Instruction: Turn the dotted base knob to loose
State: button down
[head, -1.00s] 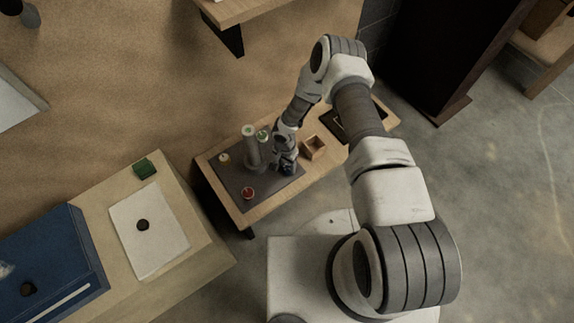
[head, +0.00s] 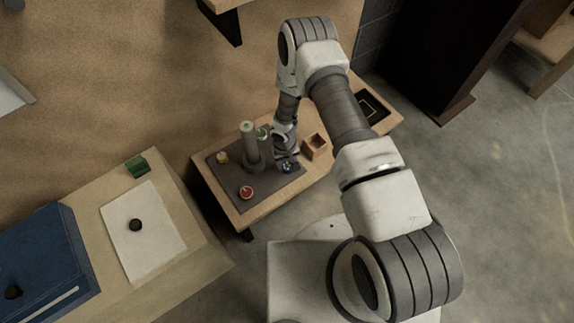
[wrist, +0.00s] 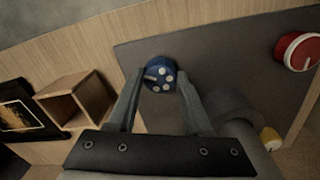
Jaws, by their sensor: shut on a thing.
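The dotted base knob (wrist: 160,74) is blue with several white dots and a pale pointer mark on its face. In the wrist view it sits between my fingertips, at the edge of a grey base plate (wrist: 205,60). My gripper (wrist: 158,82) is shut on this knob, one finger on each side. In the head view the blue knob (head: 287,168) shows just below my gripper (head: 286,158), on the right part of the plate. I cannot read the markings around the knob.
A grey post (head: 249,148) rises from the plate. A red knob (head: 246,192), a yellow knob (head: 222,158) and a green knob (head: 262,133) are also there. A small open wooden box (head: 315,146) and a dark tray (head: 371,107) stand to the right on the bench.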

jog(key=n+b, duration=0.1)
jog(key=n, duration=0.5)
jog(key=shift+b, duration=0.35)
jog(key=n, duration=0.6)
jog(key=shift+d+b, duration=0.1)
jog(key=shift+b, duration=0.3)
jog(key=n, duration=0.6)
jog(key=shift+y, duration=0.4)
jog(key=n, duration=0.5)
jog(key=shift+n, duration=0.4)
jog(key=shift+c, duration=1.6)
grip_release()
